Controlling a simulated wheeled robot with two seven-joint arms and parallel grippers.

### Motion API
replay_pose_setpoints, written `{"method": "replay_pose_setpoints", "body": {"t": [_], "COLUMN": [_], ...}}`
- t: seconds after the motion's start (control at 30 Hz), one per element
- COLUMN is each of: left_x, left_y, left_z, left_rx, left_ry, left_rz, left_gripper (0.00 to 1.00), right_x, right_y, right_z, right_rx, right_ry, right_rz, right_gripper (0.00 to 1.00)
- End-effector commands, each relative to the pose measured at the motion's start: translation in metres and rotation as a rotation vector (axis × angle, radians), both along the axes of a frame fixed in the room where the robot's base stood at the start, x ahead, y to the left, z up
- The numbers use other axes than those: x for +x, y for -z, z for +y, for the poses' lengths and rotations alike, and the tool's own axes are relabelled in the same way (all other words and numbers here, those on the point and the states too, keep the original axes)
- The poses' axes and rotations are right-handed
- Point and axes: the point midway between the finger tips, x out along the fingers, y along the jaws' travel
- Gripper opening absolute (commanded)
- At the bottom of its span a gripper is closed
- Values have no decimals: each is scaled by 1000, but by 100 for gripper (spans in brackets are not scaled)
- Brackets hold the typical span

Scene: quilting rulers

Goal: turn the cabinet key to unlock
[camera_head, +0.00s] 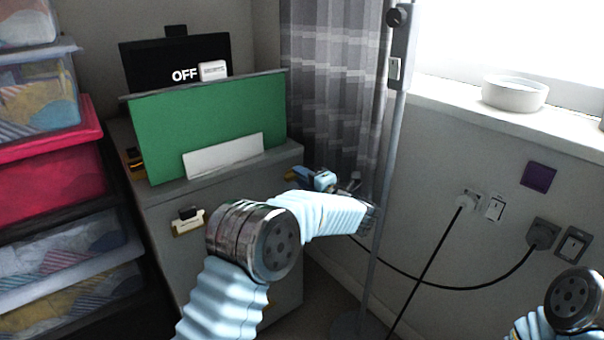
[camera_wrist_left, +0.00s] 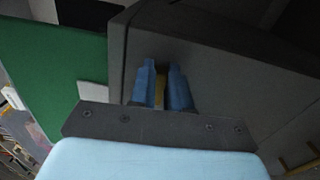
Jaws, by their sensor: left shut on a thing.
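In the left wrist view the blue fingers (camera_wrist_left: 162,88) are shut on a thin brass-yellow piece, likely the key (camera_wrist_left: 160,88), against the dark grey cabinet (camera_wrist_left: 225,70). The lock and the key's turn angle are hidden. My right arm shows only at the bottom right; its gripper is out of view.
A green board (camera_head: 205,125) and a white card (camera_head: 224,156) stand on the cabinet. Stacked fabric bins (camera_head: 45,180) are at left. A thin metal stand (camera_head: 380,180) rises close to my left wrist, before a curtain (camera_head: 335,80). Cables run to wall sockets at right.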

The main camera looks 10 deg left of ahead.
Motion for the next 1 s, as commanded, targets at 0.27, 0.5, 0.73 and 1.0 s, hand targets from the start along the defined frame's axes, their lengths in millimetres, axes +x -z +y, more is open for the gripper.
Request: {"method": "replay_pose_setpoints", "body": {"t": [0.27,0.5,0.73,1.0], "left_x": [0,0,0,0], "left_y": [1,2,2,2], "left_z": [-1,-1,-1,-1], "left_rx": [36,39,39,39], "left_ry": [3,3,4,2], "left_rz": [47,52,52,50], "left_gripper": [0,0,25,43], "right_x": [0,0,0,0], "right_y": [-3,-3,-3,-3], "right_z": [0,-1,-1,0], "right_rx": [-1,-1,-1,-1], "right_ry": [0,0,0,0], "right_rz": [-1,-1,-1,-1], "right_gripper": [43,43,43,43]}}
